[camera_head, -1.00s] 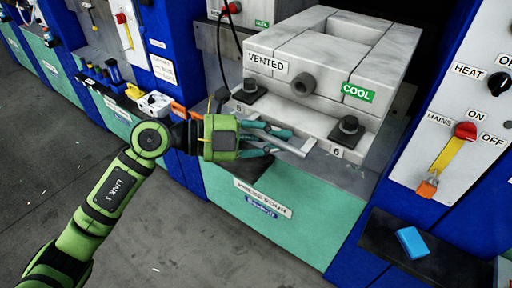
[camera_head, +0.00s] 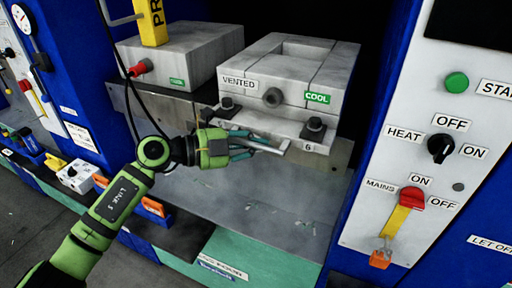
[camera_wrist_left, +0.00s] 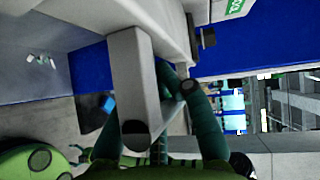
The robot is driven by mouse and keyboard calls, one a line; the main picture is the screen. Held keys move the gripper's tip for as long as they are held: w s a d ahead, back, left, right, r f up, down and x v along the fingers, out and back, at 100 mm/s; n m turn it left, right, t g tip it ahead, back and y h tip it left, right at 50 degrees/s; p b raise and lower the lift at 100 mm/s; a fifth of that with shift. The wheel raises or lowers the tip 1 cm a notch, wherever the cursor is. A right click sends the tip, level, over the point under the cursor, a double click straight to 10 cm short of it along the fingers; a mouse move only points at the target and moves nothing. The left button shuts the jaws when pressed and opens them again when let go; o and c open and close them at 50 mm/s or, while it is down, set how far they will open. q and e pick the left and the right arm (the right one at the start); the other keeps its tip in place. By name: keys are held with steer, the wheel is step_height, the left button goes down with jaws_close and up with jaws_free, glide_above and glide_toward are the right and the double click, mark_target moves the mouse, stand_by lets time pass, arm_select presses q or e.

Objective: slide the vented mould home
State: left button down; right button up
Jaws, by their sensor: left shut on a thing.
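The vented mould (camera_head: 285,80) is a pale grey block with a recess on top, a VENTED label, a green COOL label and a round front boss. It sits on a base plate at the back of the grey bench (camera_head: 250,200), in the press's dark opening. My left gripper (camera_head: 262,146) is shut on the grey handle (camera_head: 278,146) at the front of the base plate. The wrist view shows my teal fingers on both sides of the handle (camera_wrist_left: 134,85). How far the mould's rear reaches is hidden. My right gripper is out of view.
Another grey block (camera_head: 180,55) with a red knob stands left of the mould. A blue-framed control panel (camera_head: 420,130) with HEAT and MAINS switches stands at the right. A white box (camera_head: 76,177) lies at the left.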

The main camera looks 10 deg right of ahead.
arm_select(q)
steer(key=shift+w+r, duration=0.15)
steer(key=shift+r, duration=0.55)
steer(key=c, duration=1.1)
jaws_free()
steer(key=shift+s+f, duration=0.1)
steer(key=shift+s, duration=0.1)
steer(key=shift+a, duration=0.6)
steer(key=s+a+r, duration=0.1)
steer(key=a, duration=0.9)
steer(key=shift+s+a+r, duration=0.2)
steer(key=shift+s+a, duration=0.15)
